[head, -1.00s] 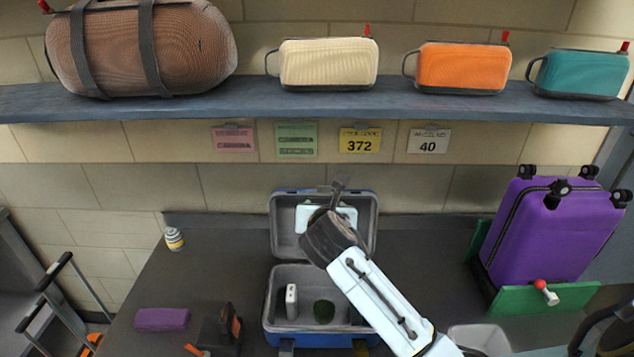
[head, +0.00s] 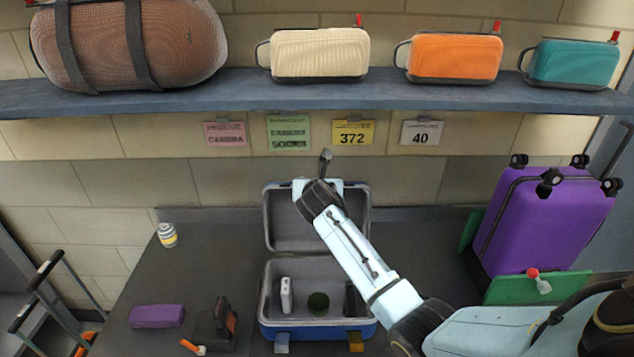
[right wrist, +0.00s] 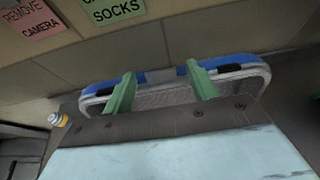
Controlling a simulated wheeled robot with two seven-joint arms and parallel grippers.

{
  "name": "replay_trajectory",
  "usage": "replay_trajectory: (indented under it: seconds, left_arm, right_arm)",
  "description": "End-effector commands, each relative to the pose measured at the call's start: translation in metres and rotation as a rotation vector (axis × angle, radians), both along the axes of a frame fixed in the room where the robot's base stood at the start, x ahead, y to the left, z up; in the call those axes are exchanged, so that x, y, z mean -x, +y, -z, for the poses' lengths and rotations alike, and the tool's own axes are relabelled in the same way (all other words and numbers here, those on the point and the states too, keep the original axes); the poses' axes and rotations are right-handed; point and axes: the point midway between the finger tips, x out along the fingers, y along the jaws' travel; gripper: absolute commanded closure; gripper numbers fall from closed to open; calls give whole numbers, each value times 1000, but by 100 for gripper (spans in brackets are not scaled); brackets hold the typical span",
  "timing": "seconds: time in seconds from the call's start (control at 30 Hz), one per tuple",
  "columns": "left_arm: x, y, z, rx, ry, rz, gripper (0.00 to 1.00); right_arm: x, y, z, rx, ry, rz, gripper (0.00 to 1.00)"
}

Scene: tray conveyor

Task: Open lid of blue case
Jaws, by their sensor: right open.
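The blue case (head: 265,325) stands on the dark counter in the middle of the head view. Its grey-lined lid (head: 282,222) stands up at the back, raised well off the base. A white item (head: 286,295), a dark green round item (head: 318,302) and a dark item (head: 350,298) are in the base. My right arm reaches over the case from the right, with its gripper at the raised lid. In the right wrist view my right gripper (right wrist: 160,88) has its green fingers apart, close to the lid's blue edge (right wrist: 165,75); contact cannot be told. My left gripper is out of view.
A purple suitcase (head: 548,230) stands at the right by a green panel (head: 520,287). A purple pouch (head: 157,316), a dark device (head: 222,325) and a small striped jar (head: 167,235) are at the left. A shelf (head: 300,92) with bags runs above the case.

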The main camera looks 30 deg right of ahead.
Motion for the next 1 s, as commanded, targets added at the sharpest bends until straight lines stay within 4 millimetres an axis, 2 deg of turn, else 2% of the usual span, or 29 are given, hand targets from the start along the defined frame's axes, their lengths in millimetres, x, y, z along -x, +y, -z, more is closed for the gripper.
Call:
replay_trajectory:
  seconds: [0.17, 0.47, 0.9, 1.0]
  left_arm:
    - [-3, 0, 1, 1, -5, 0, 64]
    - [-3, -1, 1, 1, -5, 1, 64]
    - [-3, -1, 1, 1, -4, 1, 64]
    - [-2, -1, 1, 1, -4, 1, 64]
  right_arm:
    - [-7, -4, 4, -1, 0, 0, 42]
    - [-8, -5, 4, -1, -1, -1, 42]
    - [-8, -5, 4, -1, -1, -1, 99]
    - [-7, -5, 4, -1, -1, -1, 100]
